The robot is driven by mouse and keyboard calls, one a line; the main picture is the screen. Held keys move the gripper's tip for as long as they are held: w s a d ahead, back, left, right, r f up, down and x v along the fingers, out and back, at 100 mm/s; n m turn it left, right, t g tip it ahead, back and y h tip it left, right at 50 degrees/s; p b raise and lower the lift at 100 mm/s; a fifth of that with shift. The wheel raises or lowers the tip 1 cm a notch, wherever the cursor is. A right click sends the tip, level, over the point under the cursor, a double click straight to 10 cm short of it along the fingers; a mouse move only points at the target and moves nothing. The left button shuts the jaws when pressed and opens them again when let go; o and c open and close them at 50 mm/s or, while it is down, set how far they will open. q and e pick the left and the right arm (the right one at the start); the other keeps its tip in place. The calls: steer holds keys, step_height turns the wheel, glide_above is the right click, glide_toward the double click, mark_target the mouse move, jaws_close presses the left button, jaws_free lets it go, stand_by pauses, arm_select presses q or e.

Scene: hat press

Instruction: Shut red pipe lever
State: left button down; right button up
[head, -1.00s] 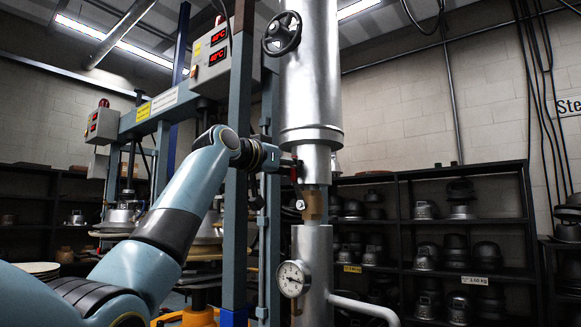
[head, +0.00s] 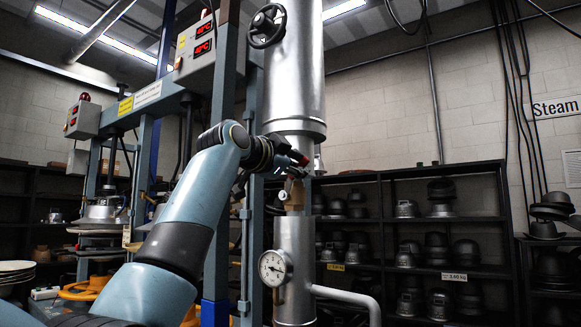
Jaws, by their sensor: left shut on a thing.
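The red pipe lever (head: 297,173) is on the brass valve (head: 294,193) of the silver vertical pipe (head: 295,240). Only a small part of the lever shows, just above the valve, because my gripper covers much of it. My left gripper (head: 301,161) reaches in from the left, in front of the pipe, and is shut on the lever. The lever's exact angle is hard to tell. My right gripper is not in view.
A black handwheel (head: 268,26) sits higher on the pipe, and a round gauge (head: 273,268) lower down. The blue press frame (head: 220,200) stands close at left. Dark shelves (head: 455,225) with metal hat moulds are behind at right.

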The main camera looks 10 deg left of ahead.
arm_select(q)
step_height(320, 180, down, 6)
steer(key=d+m+b, duration=0.2)
steer(key=m+b, duration=0.3)
steer(key=m, duration=0.3)
steer(key=shift+s+f, duration=0.15)
steer(key=shift+s, duration=0.25)
steer(key=c, duration=1.2)
jaws_free()
steer(key=shift+c, duration=0.2)
steer(key=v, duration=1.2)
